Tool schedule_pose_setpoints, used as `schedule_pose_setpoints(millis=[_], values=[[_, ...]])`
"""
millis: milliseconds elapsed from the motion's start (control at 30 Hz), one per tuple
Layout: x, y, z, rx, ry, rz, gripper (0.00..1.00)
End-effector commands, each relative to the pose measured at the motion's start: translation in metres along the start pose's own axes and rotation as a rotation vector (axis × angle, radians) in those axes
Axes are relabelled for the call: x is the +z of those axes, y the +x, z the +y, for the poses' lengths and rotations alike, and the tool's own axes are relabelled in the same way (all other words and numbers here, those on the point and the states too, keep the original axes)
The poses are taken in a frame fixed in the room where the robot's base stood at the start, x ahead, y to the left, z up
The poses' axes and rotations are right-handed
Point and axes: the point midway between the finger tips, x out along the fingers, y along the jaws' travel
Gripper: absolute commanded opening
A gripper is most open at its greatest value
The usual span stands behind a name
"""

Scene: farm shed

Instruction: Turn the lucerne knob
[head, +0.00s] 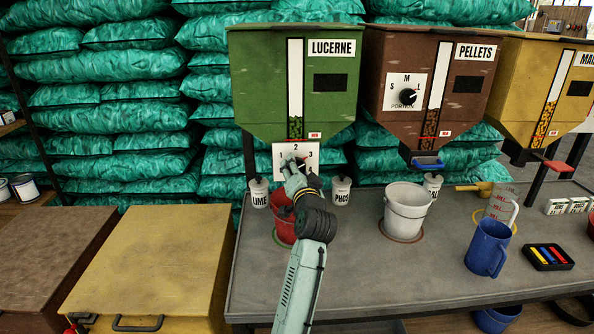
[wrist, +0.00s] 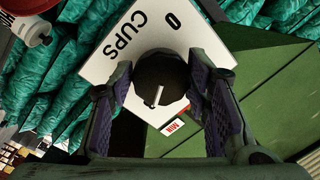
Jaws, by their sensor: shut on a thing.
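The green lucerne hopper (head: 262,75) has a white dial plate (head: 282,150) below it, with 1, 2 and 3 showing in the head view. In the wrist view the plate (wrist: 112,62) is tilted and shows "CUPS" and 0. The black round lucerne knob (wrist: 152,72), with a white pointer line, stands out from the plate. My gripper (wrist: 162,82) is shut on it, with a finger on each side. In the head view my gripper (head: 293,170) covers most of the knob. I cannot tell which number the pointer is at.
A red bucket (head: 283,218) stands under the lucerne hopper, partly behind my arm. Lime (head: 259,192) and phos (head: 341,190) pots flank it. The brown pellets hopper (head: 425,80), a white bucket (head: 405,210) and a blue jug (head: 487,250) are to the right.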

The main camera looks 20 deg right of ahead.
Motion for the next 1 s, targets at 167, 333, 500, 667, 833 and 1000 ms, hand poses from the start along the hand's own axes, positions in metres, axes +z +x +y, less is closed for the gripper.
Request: schedule_pose_setpoints(millis=[167, 333, 500, 667, 833, 1000], values=[[0.0, 0.001, -0.005, -0.009, -0.001, 0.002, 0.49], [-0.001, 0.001, -0.004, -0.006, -0.001, 0.001, 0.6], [-0.001, 0.0, -0.002, -0.004, -0.001, 0.001, 0.62], [-0.001, -0.001, -0.002, -0.003, -0.001, 0.001, 0.62], [-0.001, -0.016, -0.001, -0.003, -0.001, 0.004, 0.62], [0.0, -0.052, -0.001, -0.002, -0.003, 0.003, 0.62]])
